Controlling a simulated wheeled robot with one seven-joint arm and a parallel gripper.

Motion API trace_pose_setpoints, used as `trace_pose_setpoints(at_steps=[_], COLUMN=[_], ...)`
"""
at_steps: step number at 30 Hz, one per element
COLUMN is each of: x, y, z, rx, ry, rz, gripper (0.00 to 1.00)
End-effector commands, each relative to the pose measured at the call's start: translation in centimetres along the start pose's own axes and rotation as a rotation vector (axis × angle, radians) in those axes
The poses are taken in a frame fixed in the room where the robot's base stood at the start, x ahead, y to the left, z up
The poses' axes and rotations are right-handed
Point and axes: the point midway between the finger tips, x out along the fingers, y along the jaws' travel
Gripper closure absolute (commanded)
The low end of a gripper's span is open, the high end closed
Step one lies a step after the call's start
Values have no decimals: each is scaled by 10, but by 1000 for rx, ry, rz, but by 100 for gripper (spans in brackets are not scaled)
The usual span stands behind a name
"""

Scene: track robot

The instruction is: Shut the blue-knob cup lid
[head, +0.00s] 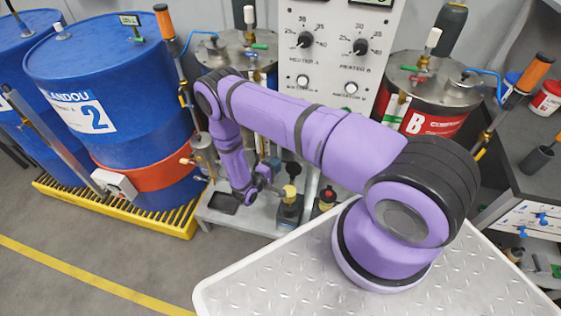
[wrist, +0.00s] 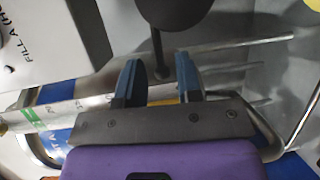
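A dark round part (wrist: 160,12) on a thin dark stem shows ahead of the fingertips, and the stem lines up with the gap. I cannot tell whether the stem lies between the fingers or beyond them. I cannot make out a blue-knob cup lid for certain; my arm hides part of that area.
A blue drum (head: 100,95) stands on a yellow grated pallet (head: 115,213) at left. A control panel (head: 335,60) rises behind; a red drum (head: 432,118) stands right.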

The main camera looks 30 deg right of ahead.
Motion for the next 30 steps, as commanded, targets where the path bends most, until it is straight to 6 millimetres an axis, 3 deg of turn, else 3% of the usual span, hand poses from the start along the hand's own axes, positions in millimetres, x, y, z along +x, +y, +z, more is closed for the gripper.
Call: trace_pose_setpoints(at_steps=[7,18,19,23,30], x=[28,33,33,33,33], y=[0,0,0,0,0], z=[0,0,0,0,0], rx=[0,-1,-1,-1,1], ry=[-1,0,0,0,1], rz=[-1,-1,-1,-1,4], gripper=[67,67,70,99,100])
